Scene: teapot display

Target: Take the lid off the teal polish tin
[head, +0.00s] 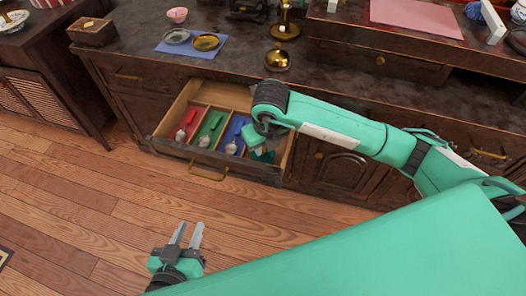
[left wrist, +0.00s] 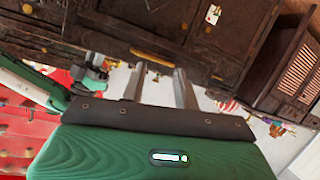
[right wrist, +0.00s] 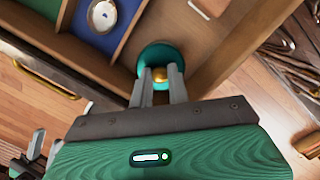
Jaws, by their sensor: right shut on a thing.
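The teal polish tin (right wrist: 158,54) sits in the plain wood right-hand compartment of the open drawer (head: 207,174). In the right wrist view its round teal top has a small gold knob (right wrist: 161,78). My right gripper (right wrist: 158,78) is shut on this knob from above. In the head view my right arm and wrist hide most of the tin, with only a bit of teal (head: 262,157) showing. I cannot tell whether the lid is lifted from the tin. My left gripper (head: 187,234) is open and empty above the floor, in front of the drawer.
The drawer's other compartments have red, green and blue linings and hold pale metal items. On the counter are a blue cloth (head: 187,50) with a silver and a gold dish, a gold round pot (head: 277,60) and a wooden box (head: 93,32). The floor in front is clear.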

